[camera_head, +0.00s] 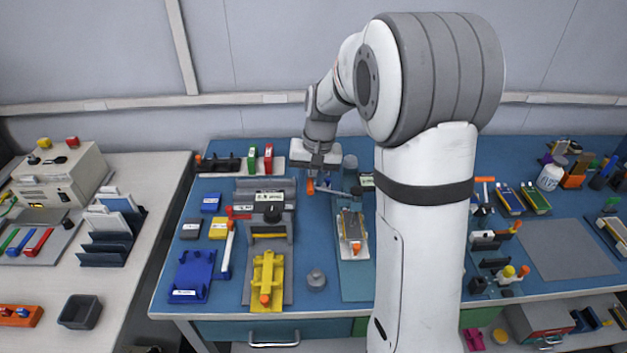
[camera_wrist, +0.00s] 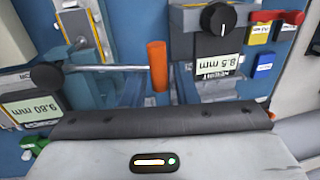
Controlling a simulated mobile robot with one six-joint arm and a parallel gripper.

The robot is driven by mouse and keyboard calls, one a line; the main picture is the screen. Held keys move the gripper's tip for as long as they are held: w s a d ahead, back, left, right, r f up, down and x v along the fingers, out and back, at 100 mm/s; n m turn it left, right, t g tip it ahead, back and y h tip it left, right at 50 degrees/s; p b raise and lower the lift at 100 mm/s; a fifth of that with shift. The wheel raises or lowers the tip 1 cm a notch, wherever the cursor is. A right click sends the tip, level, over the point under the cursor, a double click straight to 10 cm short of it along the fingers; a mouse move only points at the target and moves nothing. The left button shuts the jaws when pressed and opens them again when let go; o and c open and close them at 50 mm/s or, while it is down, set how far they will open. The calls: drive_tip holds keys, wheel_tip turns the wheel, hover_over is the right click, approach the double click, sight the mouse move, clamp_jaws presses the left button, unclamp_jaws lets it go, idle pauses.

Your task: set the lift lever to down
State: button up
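A lever with a thin metal rod and an orange grip (camera_wrist: 157,66) shows in the wrist view. Its rod runs nearly level in the picture, leftward to a dark round knob. My gripper is over the back of the blue bench, close to the grip. I cannot tell whether it touches the grip. Its fingertips are not clear in either view, so its opening cannot be read. No label naming the lever is legible.
A display reading 9.80 mm (camera_wrist: 32,108) is left of the lever in the wrist view. A station with a black dial (camera_wrist: 215,18) and an 8.5 mm display is to the right. A yellow fixture (camera_head: 267,275) stands front left.

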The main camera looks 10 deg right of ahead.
clamp_jaws()
